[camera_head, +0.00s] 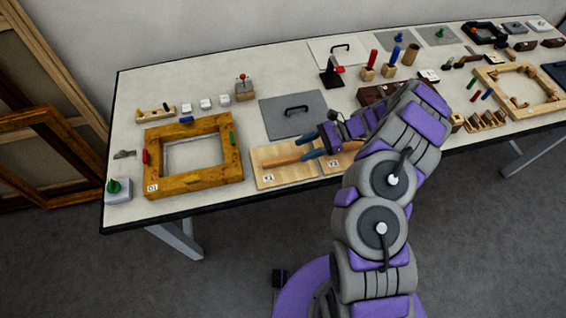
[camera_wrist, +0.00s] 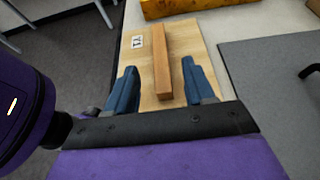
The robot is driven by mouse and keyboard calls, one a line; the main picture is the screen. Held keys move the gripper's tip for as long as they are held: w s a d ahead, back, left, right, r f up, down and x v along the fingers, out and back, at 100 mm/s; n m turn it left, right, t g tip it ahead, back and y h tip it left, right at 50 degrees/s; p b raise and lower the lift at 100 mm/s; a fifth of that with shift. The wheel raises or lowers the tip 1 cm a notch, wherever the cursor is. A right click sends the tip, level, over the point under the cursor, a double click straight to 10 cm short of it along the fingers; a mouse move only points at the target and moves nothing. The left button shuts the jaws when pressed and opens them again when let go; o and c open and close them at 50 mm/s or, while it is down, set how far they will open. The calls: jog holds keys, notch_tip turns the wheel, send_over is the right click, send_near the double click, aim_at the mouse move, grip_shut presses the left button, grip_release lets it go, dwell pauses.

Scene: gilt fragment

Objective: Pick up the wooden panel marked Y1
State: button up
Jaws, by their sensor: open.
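The wooden panel marked Y1 (camera_head: 275,177) is a pale flat board lying near the table's front edge, with a raised brown bar (camera_head: 280,161) along its middle. In the wrist view the panel (camera_wrist: 190,40) fills the centre, with its white label (camera_wrist: 138,42) beside the bar (camera_wrist: 161,60). My gripper (camera_head: 308,146) is over the right side of the panel. In the wrist view my gripper (camera_wrist: 160,67) is open, one blue finger on each side of the bar, with visible gaps. Whether the fingers touch the board is unclear.
A second panel marked Y2 (camera_head: 334,163) lies just right, partly hidden by my arm. A grey plate with a black handle (camera_head: 285,118) lies behind. The white table (camera_head: 215,75) has bare room at the back left.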

aim_at(287, 158)
jog(key=shift+f+b+x, duration=0.15)
jog(key=shift+b+x, duration=0.2)
jog(key=shift+x, duration=1.25)
jog(key=shift+f+b+x, duration=0.15)
jog(key=shift+b+x, duration=0.2)
jog(key=shift+x, duration=1.25)
jog(key=shift+d+r, duration=0.1)
jog(key=shift+d, duration=0.15)
grip_shut()
